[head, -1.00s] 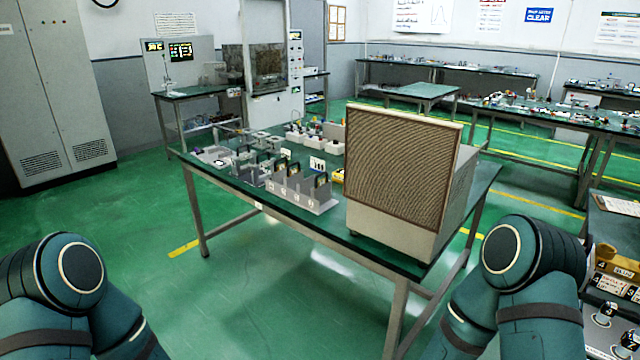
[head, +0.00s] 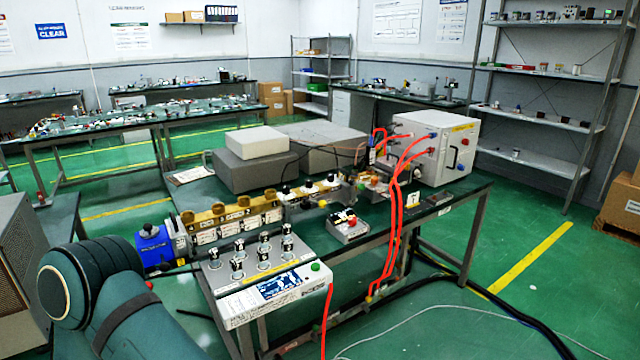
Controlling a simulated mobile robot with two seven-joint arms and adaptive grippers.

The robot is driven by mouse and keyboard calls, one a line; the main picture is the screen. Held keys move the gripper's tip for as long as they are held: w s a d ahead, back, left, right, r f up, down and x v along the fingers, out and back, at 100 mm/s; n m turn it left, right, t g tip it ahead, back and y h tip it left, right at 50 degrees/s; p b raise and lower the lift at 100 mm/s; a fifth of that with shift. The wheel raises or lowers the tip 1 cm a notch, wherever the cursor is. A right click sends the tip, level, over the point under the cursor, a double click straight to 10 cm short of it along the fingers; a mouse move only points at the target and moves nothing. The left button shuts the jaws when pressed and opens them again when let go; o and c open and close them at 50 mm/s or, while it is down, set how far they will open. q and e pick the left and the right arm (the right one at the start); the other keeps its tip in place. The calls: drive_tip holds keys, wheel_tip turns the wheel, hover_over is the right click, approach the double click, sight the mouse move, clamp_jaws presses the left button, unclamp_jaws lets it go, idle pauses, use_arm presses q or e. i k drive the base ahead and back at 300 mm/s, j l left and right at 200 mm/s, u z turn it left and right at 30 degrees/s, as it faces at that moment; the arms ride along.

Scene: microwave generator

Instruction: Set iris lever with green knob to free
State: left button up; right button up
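A bench (head: 480,190) carries a microwave assembly in a row. A brass-coloured waveguide section (head: 232,220) with white label plates runs along it, with a blue unit (head: 155,248) at its left end. White blocks (head: 312,188) with dark-topped knobs continue the row to the right. I cannot make out an iris lever with a green knob for certain. A small green button (head: 316,266) shows on the white control box (head: 222,305), which has several black knobs and a lit screen (head: 282,284). One of my arms shows at the lower left; neither gripper is in view.
A white cabinet (head: 430,147) stands at the bench's right end, with red cables (head: 397,215) hanging over the front edge. Grey boxes (head: 252,158) sit at the back. Black cables (head: 500,305) lie on the floor at right. Green floor is open beyond them.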

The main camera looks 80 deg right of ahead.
sight(361, 187)
drive_tip(key=z, duration=2.8)
